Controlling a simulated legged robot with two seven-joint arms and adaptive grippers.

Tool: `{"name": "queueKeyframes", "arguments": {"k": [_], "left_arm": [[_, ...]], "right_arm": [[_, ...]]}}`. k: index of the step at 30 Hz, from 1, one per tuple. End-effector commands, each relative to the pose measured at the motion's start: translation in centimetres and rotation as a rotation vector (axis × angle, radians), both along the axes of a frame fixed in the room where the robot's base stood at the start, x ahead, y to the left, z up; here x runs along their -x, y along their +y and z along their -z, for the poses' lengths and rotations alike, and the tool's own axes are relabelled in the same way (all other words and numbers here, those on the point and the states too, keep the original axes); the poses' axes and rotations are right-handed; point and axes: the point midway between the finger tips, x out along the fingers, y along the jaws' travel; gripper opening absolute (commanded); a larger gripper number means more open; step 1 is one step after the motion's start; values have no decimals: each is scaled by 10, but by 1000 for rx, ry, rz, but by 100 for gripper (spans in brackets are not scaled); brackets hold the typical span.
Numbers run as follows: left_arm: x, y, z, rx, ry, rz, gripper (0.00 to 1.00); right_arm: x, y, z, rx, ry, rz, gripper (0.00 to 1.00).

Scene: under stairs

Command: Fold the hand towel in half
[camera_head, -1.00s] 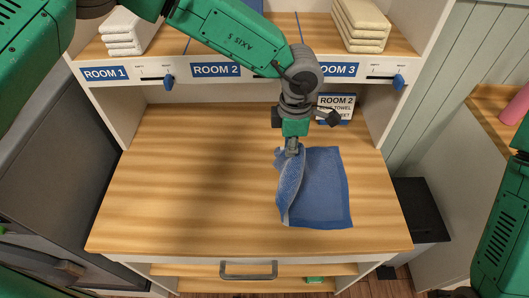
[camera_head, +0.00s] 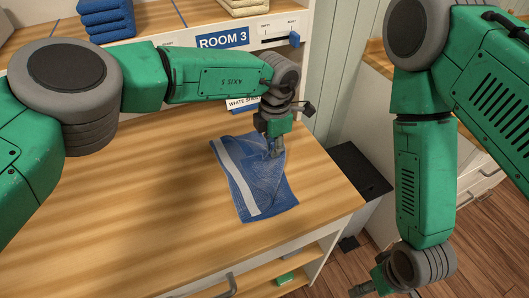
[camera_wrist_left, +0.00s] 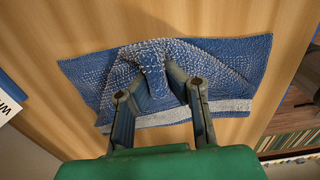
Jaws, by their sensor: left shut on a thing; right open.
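The blue hand towel (camera_head: 265,198) lies on the wooden counter, with one part laid over another. A pale stripe runs along its left side in the head view. In the left wrist view the towel (camera_wrist_left: 235,55) spreads crosswise, with the stripe along its lower side. My left gripper (camera_head: 275,150) is down at the towel's upper right part, shut on a raised pinch of cloth. The left wrist view shows its fingers (camera_wrist_left: 158,86) on either side of this ridge. My right gripper (camera_head: 372,288) is open, low at the bottom edge, away from the towel and partly cut off.
The wooden counter (camera_head: 130,215) is clear left of the towel. A shelf with folded blue towels (camera_head: 107,20) and a ROOM 3 label (camera_head: 222,39) stands behind. A small white sign (camera_head: 242,103) stands behind my left gripper. A dark box (camera_head: 358,175) is beyond the counter's right edge.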

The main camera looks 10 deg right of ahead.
Motion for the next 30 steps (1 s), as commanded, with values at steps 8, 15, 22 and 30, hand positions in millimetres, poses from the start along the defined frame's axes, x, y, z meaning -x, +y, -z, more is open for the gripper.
{"name": "queueKeyframes", "arguments": {"k": [8, 15, 22, 30], "left_arm": [[-1, -4, 4, 0, 0, 1, 0], [-1, -4, 3, 0, 0, 1, 31], [-1, -4, 4, 0, 0, 1, 69], [-1, -4, 0, 0, 0, 1, 69]], "right_arm": [[0, 0, 6, 0, -1, 0, 83], [0, 0, 5, 0, -1, 0, 83], [0, 0, 5, 0, -1, 0, 83], [0, 0, 3, 0, 0, 0, 83]]}}
